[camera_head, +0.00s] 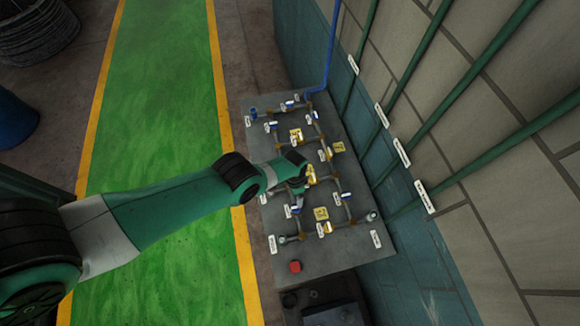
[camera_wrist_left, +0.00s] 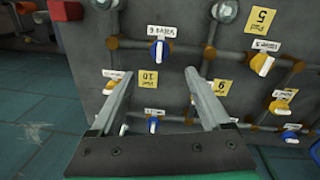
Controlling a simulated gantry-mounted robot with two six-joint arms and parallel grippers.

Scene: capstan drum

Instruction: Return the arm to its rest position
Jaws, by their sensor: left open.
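My left arm (camera_head: 160,210) comes in from the left and reaches over the grey valve panel (camera_head: 270,215). My left gripper (camera_head: 298,185) is at the lower middle of the panel, its tips partly hidden among pipes and valves. In the left wrist view, the left gripper (camera_wrist_left: 160,76) has its two fingers well apart, with nothing held between them. A blue-and-white valve handle (camera_wrist_left: 160,50) shows beyond the fingertips, and another blue-and-white handle (camera_wrist_left: 153,124) shows between the fingers. My right gripper is not in view.
Several yellow plates, such as one at the lower panel (camera_head: 321,213), and a red button (camera_head: 295,266) are on the panel. A tiled wall (camera_head: 470,130) with green pipes stands at right. The green walkway (camera_head: 160,90) at left is clear beyond my arm.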

